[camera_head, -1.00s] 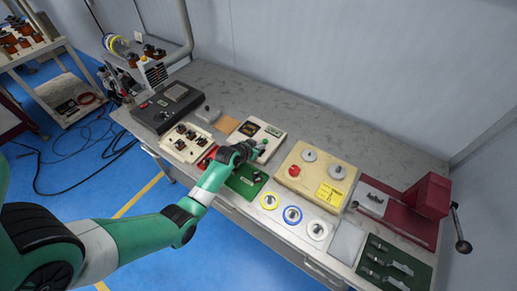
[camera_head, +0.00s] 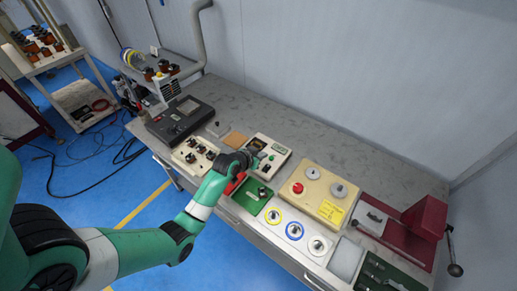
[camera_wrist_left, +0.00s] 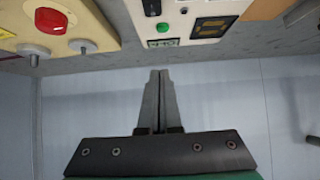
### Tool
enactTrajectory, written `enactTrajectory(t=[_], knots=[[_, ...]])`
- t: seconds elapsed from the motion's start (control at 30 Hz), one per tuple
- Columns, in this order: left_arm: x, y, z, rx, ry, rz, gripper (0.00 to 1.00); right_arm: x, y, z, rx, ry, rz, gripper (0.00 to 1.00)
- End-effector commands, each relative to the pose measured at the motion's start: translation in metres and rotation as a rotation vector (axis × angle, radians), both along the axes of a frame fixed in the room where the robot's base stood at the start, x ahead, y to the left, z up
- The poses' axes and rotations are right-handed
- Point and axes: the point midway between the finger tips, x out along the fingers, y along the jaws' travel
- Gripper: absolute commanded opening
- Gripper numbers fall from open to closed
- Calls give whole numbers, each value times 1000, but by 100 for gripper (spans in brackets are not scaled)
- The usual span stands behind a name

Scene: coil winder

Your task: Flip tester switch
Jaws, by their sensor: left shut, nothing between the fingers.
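The tester appears to be the small cream box (camera_head: 275,148) with a dark display, near the middle of the bench. In the left wrist view the tester (camera_wrist_left: 208,30) is at the top, with a black switch (camera_wrist_left: 152,6), a green button (camera_wrist_left: 162,28) and a display. The switch's position is too small to tell. My left gripper (camera_head: 257,160) is beside the tester's near side in the head view, hiding part of it. In the left wrist view my left gripper's fingers (camera_wrist_left: 160,74) are together and empty. Any contact with the tester cannot be told.
A yellow box with a red button (camera_head: 298,188) stands right of the tester. A green board (camera_head: 252,195) lies in front, and a white tray of dark parts (camera_head: 186,156) is to the left. The bench's back strip (camera_head: 330,148) is clear.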

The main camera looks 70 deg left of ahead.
Motion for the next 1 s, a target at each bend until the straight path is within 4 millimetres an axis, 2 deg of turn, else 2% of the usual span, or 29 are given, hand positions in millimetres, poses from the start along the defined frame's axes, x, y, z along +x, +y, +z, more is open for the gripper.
enactTrajectory(t=[0.03, 0.2, 0.87, 0.97, 1.0], knots=[[-6, -3, 15, 1, -1, 1, 0, 0, 0, 14, 0, -1, 0, 50], [-17, -9, 30, 1, 0, 1, 0, 0, 0, 32, 0, -1, 0, 50], [-19, -11, 29, 0, 0, 0, 0, 0, 0, 32, 0, 0, 0, 50], [-14, -17, 30, 1, -1, -16, 0, 0, 0, 32, 0, 0, 0, 50], [-7, -23, 33, 6, -7, -34, 0, 0, 0, 32, 0, 0, 0, 50]])
